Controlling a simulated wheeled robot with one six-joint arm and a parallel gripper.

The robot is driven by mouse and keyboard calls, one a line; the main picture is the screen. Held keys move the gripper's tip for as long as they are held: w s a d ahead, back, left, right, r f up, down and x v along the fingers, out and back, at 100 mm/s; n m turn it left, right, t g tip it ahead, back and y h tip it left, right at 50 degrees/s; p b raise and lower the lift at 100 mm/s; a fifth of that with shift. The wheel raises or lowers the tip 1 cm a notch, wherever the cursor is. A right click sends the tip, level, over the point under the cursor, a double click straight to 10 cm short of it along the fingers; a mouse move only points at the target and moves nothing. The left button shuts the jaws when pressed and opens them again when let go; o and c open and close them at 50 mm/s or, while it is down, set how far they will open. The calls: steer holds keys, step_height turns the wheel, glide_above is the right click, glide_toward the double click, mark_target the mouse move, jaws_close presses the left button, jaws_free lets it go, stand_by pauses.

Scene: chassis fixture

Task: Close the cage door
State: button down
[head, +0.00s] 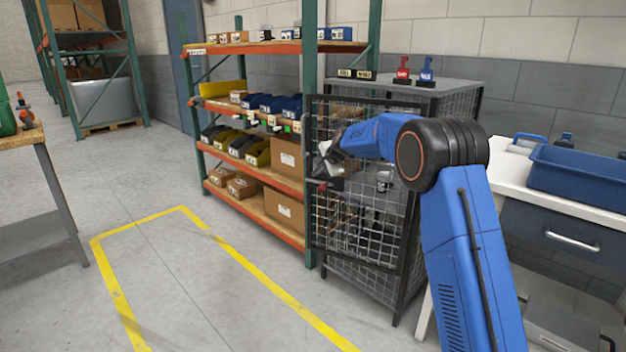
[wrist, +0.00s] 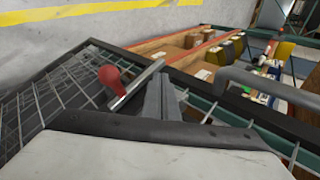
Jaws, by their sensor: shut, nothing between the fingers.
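The cage (head: 455,105) is a dark wire-mesh cabinet with a grey top, right of the shelving in the head view. Its mesh door (head: 335,225) has a black frame and appears to stand ajar, its left edge reaching past the cage body. My gripper (head: 326,150) is shut and empty at the upper left part of the door. In the wrist view, my gripper's fingers (wrist: 166,98) are together close to the mesh and black frame of the door (wrist: 112,52). A red knob on a metal rod (wrist: 112,80) lies beside them. Whether the fingers touch the door is unclear.
Shelving (head: 270,185) with bins and boxes stands close to the door's left. A red and a blue padlock-like item (head: 403,68) stand on the cage. A workbench (head: 510,172) with a blue tray (head: 585,172) is at right. The yellow-lined floor (head: 180,270) is clear.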

steer(key=w+d+m+h, duration=0.1)
steer(key=w+d, duration=0.5)
steer(key=w, duration=0.4)
steer(key=shift+d+m+t, duration=0.25)
steer(key=shift+m+t, duration=0.05)
steer(key=shift+w, duration=0.1)
